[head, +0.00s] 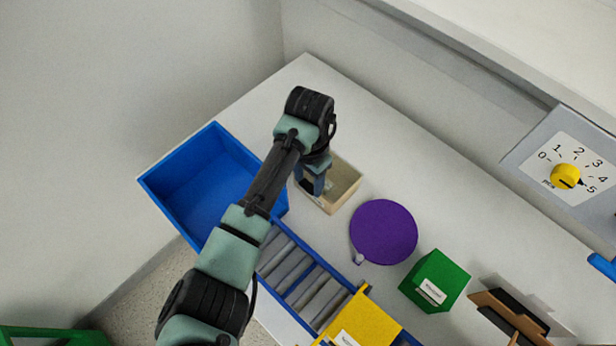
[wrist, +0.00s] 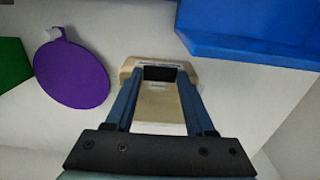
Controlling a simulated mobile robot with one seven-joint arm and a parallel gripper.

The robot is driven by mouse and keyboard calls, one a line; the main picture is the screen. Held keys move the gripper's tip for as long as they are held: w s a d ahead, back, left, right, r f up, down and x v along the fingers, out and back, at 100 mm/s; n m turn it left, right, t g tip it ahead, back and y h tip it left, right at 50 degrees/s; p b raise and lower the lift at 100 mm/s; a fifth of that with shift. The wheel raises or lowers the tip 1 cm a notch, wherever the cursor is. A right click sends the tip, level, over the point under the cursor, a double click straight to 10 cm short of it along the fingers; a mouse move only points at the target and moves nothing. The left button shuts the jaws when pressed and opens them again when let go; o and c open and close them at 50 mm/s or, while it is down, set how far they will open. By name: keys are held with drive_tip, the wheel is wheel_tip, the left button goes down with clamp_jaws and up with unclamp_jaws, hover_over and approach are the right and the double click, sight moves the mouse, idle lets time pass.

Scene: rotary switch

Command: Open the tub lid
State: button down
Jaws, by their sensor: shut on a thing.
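A beige tub (head: 345,186) stands on the table beside the blue bin. It also shows in the wrist view (wrist: 158,112), below my fingers. My gripper (head: 312,186) reaches down over the tub's left part. In the wrist view my gripper (wrist: 161,74) has its two blue fingers on either side of a dark block (wrist: 160,73) at the tub's far end, and is shut on it. I cannot tell whether this block is part of the tub lid. My wrist and fingers hide part of the tub in the head view, so the lid's position is unclear.
A blue bin (head: 215,135) stands left of the tub. A purple disc (head: 384,232) and a green box (head: 436,281) lie to the right. A roller rack (head: 300,275) and yellow box (head: 362,322) are in front. A panel with a yellow knob (head: 565,176) is at right.

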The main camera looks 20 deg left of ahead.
drive_tip(key=w+r+p, duration=0.1)
drive_tip(key=w+d+r+p, duration=0.1)
drive_tip(key=r, duration=0.1)
drive_tip(key=w+r+p, duration=0.1)
drive_tip(key=r, duration=0.1)
drive_tip(key=shift+w+d, duration=0.2)
drive_tip(key=shift+w, duration=0.05)
drive_tip(key=w, duration=0.1)
drive_tip(key=w+d+r, duration=0.1)
drive_tip(key=w+r, duration=0.1)
drive_tip(key=w, duration=0.1)
drive_tip(key=shift+d+r, duration=0.1)
drive_tip(key=shift+d, duration=0.2)
drive_tip(key=c, duration=1.6)
unclamp_jaws()
drive_tip(key=shift+w, duration=0.15)
drive_tip(key=c, duration=1.1)
unclamp_jaws()
drive_tip(key=shift+w+f, duration=0.1)
drive_tip(key=shift+f, duration=0.1)
drive_tip(key=o, duration=0.5)
drive_tip(key=shift+s+a+r, duration=0.1)
drive_tip(key=shift+s, duration=0.1)
drive_tip(key=o, duration=0.4)
drive_tip(key=shift+c, duration=0.2)
